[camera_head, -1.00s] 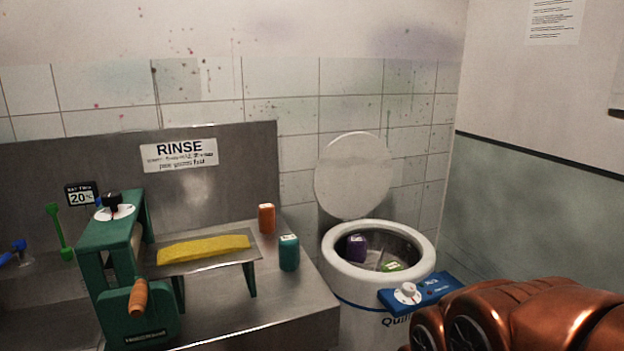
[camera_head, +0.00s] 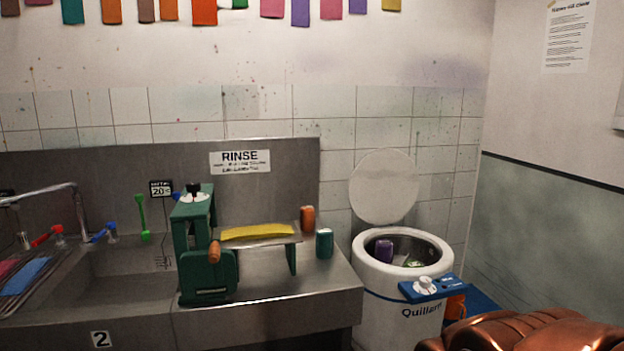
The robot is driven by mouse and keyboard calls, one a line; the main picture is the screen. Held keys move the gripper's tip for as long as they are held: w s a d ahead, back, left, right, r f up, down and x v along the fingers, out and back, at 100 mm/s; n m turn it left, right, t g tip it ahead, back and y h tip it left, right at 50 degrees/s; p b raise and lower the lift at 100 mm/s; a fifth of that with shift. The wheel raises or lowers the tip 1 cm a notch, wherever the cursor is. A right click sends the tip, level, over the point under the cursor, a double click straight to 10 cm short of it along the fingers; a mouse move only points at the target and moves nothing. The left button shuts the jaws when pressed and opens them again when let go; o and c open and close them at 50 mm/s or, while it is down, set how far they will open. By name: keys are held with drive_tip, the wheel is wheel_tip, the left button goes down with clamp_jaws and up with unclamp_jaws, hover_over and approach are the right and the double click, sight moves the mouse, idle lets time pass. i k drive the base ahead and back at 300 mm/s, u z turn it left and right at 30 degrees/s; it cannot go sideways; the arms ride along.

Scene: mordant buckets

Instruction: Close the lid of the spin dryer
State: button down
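The spin dryer (camera_head: 372,277) is a white tub with a blue band and the name "Quillan" on its front, right of the sink bench. Its round pale lid (camera_head: 384,187) stands open, tilted up at the back rim against the tiled wall. Inside the tub I see a purple item (camera_head: 384,250) and something green (camera_head: 413,263). A blue control panel (camera_head: 433,288) with a white knob juts from the front right of the rim. A copper-coloured part of my arm shows at the lower right. My gripper is not in view.
A green mangle (camera_head: 208,250) with a yellow cloth on its board stands on the steel bench (camera_head: 290,293). An orange bottle (camera_head: 307,218) and a teal one (camera_head: 324,243) stand near the dryer. An orange object (camera_head: 456,305) is partly visible behind the panel.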

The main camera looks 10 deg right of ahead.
sight(384, 186)
drive_tip(key=u, duration=0.8)
drive_tip(key=i, duration=1.25)
drive_tip(key=z, duration=0.3)
